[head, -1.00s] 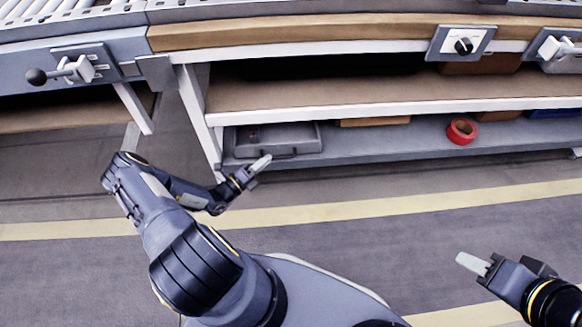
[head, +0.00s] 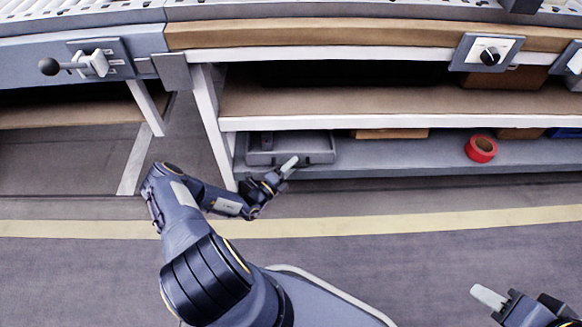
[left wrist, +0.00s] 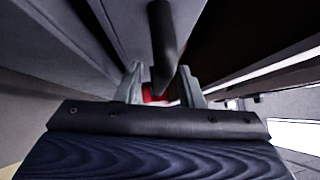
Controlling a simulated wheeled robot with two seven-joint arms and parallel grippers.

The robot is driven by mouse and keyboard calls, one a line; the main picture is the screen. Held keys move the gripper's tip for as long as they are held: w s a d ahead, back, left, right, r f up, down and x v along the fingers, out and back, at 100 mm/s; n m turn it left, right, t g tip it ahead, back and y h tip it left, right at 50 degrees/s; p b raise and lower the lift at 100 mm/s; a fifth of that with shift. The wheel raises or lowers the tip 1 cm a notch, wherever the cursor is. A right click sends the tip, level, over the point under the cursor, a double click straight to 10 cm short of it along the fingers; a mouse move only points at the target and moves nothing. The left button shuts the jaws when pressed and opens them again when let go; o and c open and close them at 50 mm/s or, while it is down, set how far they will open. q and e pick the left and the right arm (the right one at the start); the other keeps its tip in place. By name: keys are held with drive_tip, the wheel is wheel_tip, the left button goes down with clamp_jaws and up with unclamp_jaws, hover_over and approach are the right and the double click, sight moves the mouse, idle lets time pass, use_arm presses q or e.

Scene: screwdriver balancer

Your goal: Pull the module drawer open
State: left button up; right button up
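The grey module drawer (head: 318,156) is a shallow open-topped box on the lower shelf at the left end of the bench. My left gripper (head: 291,162) is at its front face. In the left wrist view a dark handle bar (left wrist: 164,40) runs down between the two fingers of my left gripper (left wrist: 162,86). The fingers are apart, with a visible gap to the bar on each side. My right gripper (head: 488,296) is low at the right, away from the drawer; its finger opening cannot be made out.
A red tape roll (head: 481,148) lies on the lower shelf (head: 400,157), right of the drawer. A white bench leg (head: 213,125) stands just left of the drawer. The floor (head: 430,255) in front is clear, with a yellow stripe.

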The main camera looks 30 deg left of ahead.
use_arm(q)
drive_tip(key=shift+c, duration=0.4)
clamp_jaws()
drive_tip(key=shift+s, duration=0.1)
